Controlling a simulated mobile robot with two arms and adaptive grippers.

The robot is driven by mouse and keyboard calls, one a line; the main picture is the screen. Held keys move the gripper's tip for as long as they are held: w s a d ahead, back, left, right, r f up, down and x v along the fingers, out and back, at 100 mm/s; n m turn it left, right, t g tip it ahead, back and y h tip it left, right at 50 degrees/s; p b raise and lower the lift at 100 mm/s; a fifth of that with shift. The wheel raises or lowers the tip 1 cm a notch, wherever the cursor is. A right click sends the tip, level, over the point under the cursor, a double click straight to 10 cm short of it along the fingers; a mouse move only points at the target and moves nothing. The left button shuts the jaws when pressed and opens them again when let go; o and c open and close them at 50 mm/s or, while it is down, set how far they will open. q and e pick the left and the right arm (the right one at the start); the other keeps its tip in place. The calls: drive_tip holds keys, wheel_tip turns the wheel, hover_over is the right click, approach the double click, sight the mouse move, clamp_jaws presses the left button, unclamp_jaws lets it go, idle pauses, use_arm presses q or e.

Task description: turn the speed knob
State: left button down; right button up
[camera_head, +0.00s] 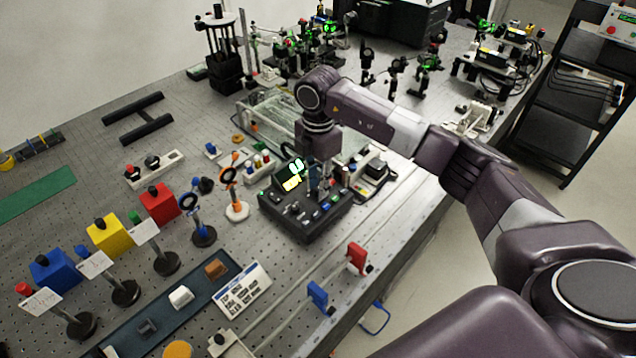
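A dark control box (300,228) stands on the bench at the middle of the head view. My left gripper is out of view.
Red (159,204), yellow (109,236) and blue (54,270) blocks stand farther left. A printed card (245,289) lies in front. A dark shelf rack (560,110) stands at right.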

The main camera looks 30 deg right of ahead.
wheel_tip(320, 180, up, 12)
idle(0.6)
